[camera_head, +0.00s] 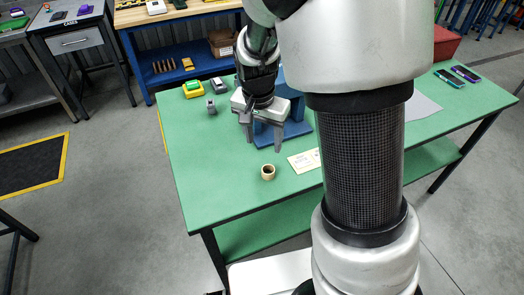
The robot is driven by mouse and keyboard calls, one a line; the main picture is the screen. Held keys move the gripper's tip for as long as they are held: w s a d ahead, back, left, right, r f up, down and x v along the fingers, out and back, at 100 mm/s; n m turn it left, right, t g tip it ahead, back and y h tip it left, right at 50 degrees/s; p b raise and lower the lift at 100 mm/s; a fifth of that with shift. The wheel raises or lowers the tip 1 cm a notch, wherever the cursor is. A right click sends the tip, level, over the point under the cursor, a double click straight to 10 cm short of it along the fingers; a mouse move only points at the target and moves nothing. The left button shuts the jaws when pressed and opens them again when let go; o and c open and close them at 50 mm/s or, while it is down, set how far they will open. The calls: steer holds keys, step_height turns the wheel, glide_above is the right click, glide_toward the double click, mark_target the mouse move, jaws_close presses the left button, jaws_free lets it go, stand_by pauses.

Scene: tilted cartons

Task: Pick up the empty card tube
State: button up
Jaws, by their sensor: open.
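A small tan ring-shaped tube (267,172), which looks like the card tube, stands upright near the front left part of the green table (205,172). Its dark hollow opening faces up. My gripper (264,145) hangs above the table, just behind the tube in the picture. Its grey fingers are spread apart with nothing seen between them. The gripper and the tube are apart.
A blue stand (297,128) is behind my gripper, partly hidden. A yellow-green device (193,89) and a small grey item (211,107) lie at the back left. A printed card (303,161) lies right of the tube. My arm hides the table's middle; phones (448,78) lie far right.

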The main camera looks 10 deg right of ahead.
glide_above(268, 166)
steer(key=s+a, duration=0.2)
steer(key=f, duration=0.8)
steer(key=shift+d+b, duration=0.25)
steer(key=shift+b, duration=0.15)
steer(key=f, duration=0.2)
steer(key=d+f, duration=0.1)
steer(key=f, duration=0.1)
steer(key=shift+s+f, duration=0.15)
steer(key=shift+f, duration=0.45)
steer(key=c, duration=1.1)
